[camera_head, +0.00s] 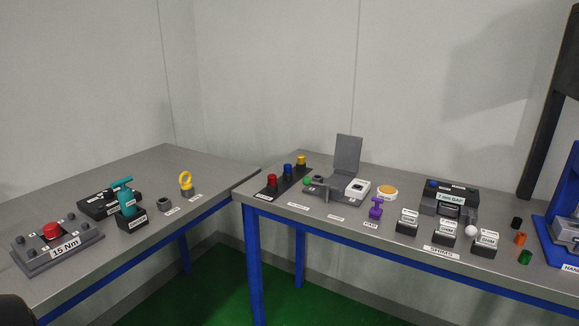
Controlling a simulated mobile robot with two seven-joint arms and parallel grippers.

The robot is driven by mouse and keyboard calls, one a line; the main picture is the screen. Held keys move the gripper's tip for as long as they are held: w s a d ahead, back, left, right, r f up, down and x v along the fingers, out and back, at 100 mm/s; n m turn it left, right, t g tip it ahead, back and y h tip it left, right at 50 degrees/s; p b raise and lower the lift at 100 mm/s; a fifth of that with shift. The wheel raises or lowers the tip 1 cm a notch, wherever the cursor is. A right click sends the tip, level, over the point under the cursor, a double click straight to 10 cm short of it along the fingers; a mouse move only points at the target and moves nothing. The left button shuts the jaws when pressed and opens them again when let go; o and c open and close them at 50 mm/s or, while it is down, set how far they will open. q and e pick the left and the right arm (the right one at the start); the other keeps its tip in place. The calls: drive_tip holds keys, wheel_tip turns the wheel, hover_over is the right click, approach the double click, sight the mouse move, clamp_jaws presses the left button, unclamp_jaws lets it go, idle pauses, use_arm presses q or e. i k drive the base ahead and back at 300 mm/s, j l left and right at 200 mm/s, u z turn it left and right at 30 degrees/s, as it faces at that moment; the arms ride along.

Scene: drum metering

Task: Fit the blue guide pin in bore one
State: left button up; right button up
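A blue pin (287,170) stands upright in a dark rack (272,190) on the right-hand table, between a red pin (272,181) and a yellow pin (301,161). I cannot make out bore one; the labels there are too small to read. Neither gripper shows in the head view. A dark rounded shape at the bottom left corner may be part of my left arm.
A blue press frame (560,225) stands far right.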

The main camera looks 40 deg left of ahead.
sight(288, 168)
drive_tip(key=i+j, duration=0.15)
drive_tip(key=j, duration=0.25)
drive_tip(key=i+j+z, duration=0.15)
drive_tip(key=j, duration=0.2)
drive_tip(key=i+j, duration=0.1)
drive_tip(key=j, duration=0.3)
drive_tip(key=i+j+z, duration=0.1)
drive_tip(key=j, duration=0.3)
